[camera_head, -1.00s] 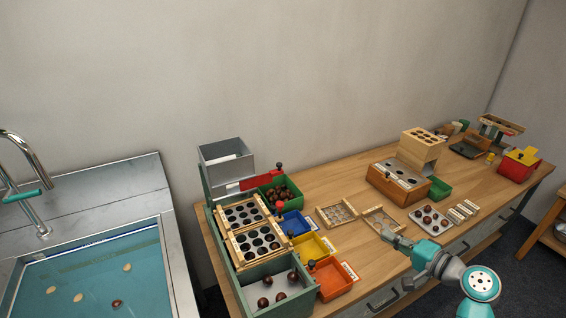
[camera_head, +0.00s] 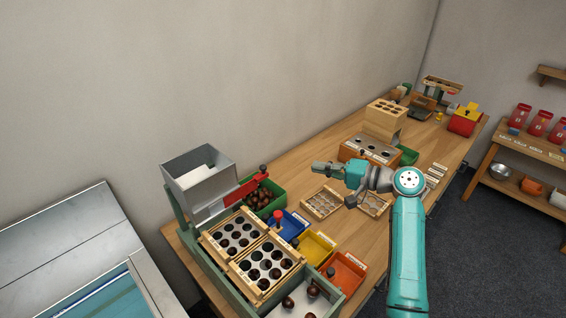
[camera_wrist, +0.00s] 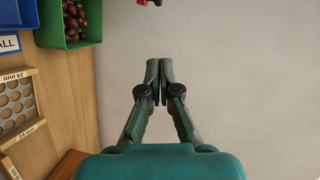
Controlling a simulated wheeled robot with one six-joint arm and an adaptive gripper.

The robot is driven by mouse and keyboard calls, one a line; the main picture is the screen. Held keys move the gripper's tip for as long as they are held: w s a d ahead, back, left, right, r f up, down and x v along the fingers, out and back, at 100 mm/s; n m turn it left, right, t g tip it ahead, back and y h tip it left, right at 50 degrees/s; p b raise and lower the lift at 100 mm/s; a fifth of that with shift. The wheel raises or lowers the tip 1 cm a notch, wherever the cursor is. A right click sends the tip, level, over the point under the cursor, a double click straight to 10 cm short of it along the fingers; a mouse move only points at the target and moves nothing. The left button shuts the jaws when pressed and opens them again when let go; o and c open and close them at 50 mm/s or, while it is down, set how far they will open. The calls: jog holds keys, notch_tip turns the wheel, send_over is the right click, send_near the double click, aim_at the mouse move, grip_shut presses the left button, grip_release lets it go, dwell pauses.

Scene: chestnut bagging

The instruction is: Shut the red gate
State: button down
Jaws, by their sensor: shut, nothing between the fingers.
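The red gate (camera_head: 238,194) is a flat red bar with a dark-red knob at its right end. It sits at the lower right of the grey hopper (camera_head: 200,180) and sticks out to the right over the green bin. How far it crosses the hopper's mouth I cannot tell. My gripper (camera_head: 316,168) is shut and empty, above the table to the right of the gate and apart from it. In the wrist view my gripper (camera_wrist: 159,66) has its fingertips together. A small red piece (camera_wrist: 144,2), probably the gate's knob, shows at the top edge there.
The green bin (camera_head: 272,208) of chestnuts stands under the gate's end. Blue (camera_head: 284,230), yellow (camera_head: 318,246) and orange (camera_head: 345,272) bins line the sorter's right side. Wooden hole trays (camera_head: 322,203) lie below my gripper. A wooden block stand (camera_head: 386,118) is farther back.

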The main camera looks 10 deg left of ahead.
aim_at(262, 176)
jog(key=s+a+x, duration=0.1)
jog(key=s+x, duration=0.1)
jog(key=x, duration=1)
jog(key=shift+s+a+f, duration=0.2)
jog(key=shift+s+f, duration=0.1)
jog(key=s+a, duration=0.1)
jog(key=s, duration=0.1)
jog(key=s+a, duration=0.2)
jog(key=shift+s+a, duration=0.25)
jog(key=shift+s, duration=0.05)
